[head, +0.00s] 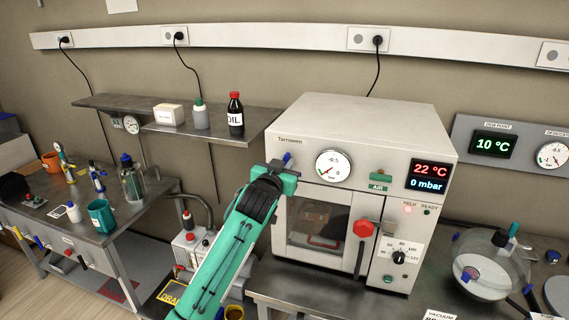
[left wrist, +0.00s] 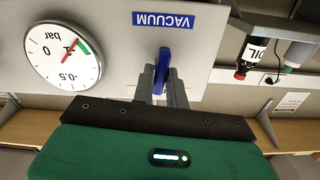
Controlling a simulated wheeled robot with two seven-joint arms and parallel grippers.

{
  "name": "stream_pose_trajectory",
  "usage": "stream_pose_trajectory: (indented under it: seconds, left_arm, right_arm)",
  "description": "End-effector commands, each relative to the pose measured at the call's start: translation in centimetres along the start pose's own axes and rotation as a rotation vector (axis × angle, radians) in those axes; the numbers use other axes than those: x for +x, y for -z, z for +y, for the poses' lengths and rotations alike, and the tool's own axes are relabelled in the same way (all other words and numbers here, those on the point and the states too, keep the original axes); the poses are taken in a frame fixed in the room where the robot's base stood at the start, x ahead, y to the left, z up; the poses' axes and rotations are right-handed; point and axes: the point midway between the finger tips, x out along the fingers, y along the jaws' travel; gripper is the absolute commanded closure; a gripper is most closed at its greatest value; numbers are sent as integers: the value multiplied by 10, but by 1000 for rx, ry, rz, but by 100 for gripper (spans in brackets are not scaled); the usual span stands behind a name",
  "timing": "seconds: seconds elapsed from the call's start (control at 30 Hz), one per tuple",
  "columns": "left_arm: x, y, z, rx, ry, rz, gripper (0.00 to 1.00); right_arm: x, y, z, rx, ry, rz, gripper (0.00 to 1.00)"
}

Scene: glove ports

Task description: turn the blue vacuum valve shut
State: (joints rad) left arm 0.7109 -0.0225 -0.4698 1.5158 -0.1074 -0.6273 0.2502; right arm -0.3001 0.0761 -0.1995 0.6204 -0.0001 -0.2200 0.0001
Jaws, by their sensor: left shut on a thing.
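The blue vacuum valve (left wrist: 161,70) is a blue lever beside the upside-down VACUUM label (left wrist: 166,20) in the left wrist view. In the head view its blue tip (head: 287,157) shows at the left front edge of the white oven (head: 345,125). My left gripper (head: 280,168) reaches up to it, and in the left wrist view its grey fingers (left wrist: 163,88) are shut on the lever. In the left wrist view the lever lies roughly along the fingers. The gripper hides part of the valve in the head view. My right gripper is not in view.
The oven's dial gauge (head: 333,167) is close to the right of my gripper. The oven display (head: 429,177) reads 22 °C and 0 mbar. A shelf (head: 160,128) with an oil bottle (head: 235,115) is left of the oven. A red knob (head: 364,229) is on the oven door.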

Motion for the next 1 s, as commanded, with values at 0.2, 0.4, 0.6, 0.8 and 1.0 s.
stream_pose_trajectory:
  seconds: [0.2, 0.4, 0.6, 0.8, 1.0]
  left_arm:
    - [0, 1, 0, 180, 1, -1, 100]
    - [0, 1, 1, 371, 1, 0, 100]
    - [0, 0, 2, 562, 1, -1, 100]
    - [0, 0, 3, 752, 0, -1, 100]
    - [0, -1, 3, 942, 1, -2, 100]
  right_arm:
    - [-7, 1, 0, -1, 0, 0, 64]
    - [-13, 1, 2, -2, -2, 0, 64]
    - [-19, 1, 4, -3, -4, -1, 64]
    - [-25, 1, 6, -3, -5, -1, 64]
    - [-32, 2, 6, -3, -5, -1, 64]
